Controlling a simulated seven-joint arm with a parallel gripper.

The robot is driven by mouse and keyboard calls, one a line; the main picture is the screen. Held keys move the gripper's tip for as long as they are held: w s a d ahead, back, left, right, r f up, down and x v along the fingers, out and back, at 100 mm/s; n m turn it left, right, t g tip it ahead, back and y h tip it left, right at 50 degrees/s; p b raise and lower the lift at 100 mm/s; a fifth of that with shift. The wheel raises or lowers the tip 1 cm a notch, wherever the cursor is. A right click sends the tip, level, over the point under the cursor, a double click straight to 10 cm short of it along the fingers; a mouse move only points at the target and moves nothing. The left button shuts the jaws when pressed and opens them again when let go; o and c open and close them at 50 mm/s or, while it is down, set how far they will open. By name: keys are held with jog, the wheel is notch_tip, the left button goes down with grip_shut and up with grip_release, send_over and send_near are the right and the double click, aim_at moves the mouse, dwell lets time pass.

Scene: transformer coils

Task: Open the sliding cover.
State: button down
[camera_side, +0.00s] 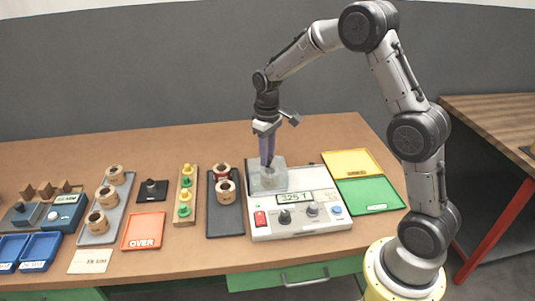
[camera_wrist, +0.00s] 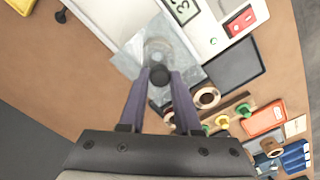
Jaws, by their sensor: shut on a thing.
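The sliding cover (camera_side: 280,182) is a clear box-like hood at the back left of the white test instrument (camera_side: 325,222). In the wrist view the cover (camera_wrist: 135,55) shows as a pale see-through panel with a dark round knob (camera_wrist: 159,75). My gripper (camera_side: 267,164) reaches down to the cover from above. In the wrist view my gripper (camera_wrist: 160,76) has its two purple fingers on either side of the knob, shut on it. A faint round shape shows beneath the clear cover; I cannot tell what it is.
A dark tray (camera_side: 226,222) with coils stands just left of the instrument. Yellow (camera_side: 351,163) and green (camera_side: 369,195) trays lie to its right. A wooden rack (camera_side: 185,212) with yellow and green pieces and an orange OVER tray (camera_side: 143,231) are farther left. The table behind is clear.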

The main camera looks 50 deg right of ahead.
dwell(0.8)
jog(key=s+d, duration=0.9)
jog(key=shift+r, duration=0.1)
jog(key=c, duration=0.6)
grip_release()
notch_tip(320, 180, up, 14)
